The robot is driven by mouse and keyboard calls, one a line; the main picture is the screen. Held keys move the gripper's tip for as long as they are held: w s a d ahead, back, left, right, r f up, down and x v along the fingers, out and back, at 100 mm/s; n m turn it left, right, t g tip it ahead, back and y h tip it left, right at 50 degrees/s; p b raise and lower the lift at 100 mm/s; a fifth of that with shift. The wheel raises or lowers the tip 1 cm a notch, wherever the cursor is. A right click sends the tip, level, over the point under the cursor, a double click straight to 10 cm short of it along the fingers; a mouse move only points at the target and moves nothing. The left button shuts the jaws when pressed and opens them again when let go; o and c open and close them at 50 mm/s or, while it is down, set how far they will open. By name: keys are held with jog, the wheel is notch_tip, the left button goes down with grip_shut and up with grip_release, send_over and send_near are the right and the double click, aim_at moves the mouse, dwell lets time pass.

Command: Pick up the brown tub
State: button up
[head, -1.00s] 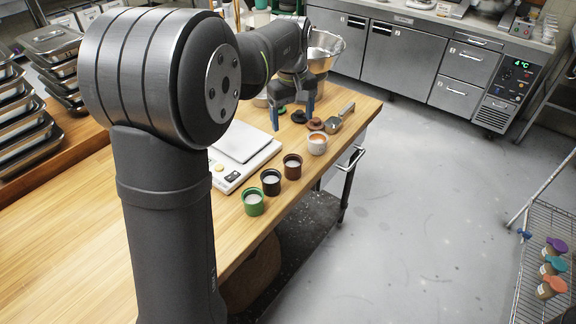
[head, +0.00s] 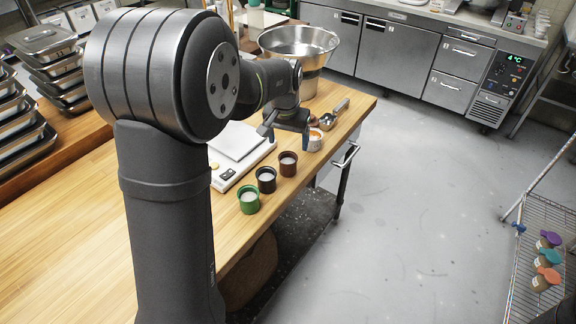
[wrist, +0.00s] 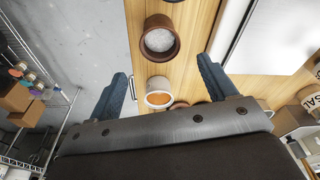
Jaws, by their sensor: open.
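The brown tub (head: 288,164), open with pale contents, stands upright on the wooden worktop at the far end of a row of three, beyond the black tub (head: 266,180) and the green tub (head: 249,199). In the wrist view the brown tub (wrist: 160,38) is just beyond my fingertips, centred roughly between their lines. My gripper (head: 288,137) has blue fingers spread wide and empty, above and a little behind the brown tub. A white tub with orange contents (wrist: 159,93) shows between the fingers in the wrist view (wrist: 162,72), below them.
A kitchen scale (head: 240,150) lies left of the tubs. A large metal bowl (head: 299,45) and a metal scoop (head: 327,121) are farther back. The worktop's right edge runs close beside the tubs, with open floor (head: 410,200) beyond. A wire rack (head: 530,240) stands at right.

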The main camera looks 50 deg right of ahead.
send_over(288, 161)
jog(key=s+a, duration=0.1)
jog(key=a, duration=0.1)
jog(key=f, duration=0.4)
jog(key=shift+s+d+f, duration=0.15)
jog(key=shift+s+f, duration=0.05)
jog(key=shift+w+f, duration=0.1)
jog(key=shift+f, duration=2.55)
jog(key=c, duration=1.1)
jog(key=shift+o, duration=0.2)
jog(key=shift+r, duration=0.15)
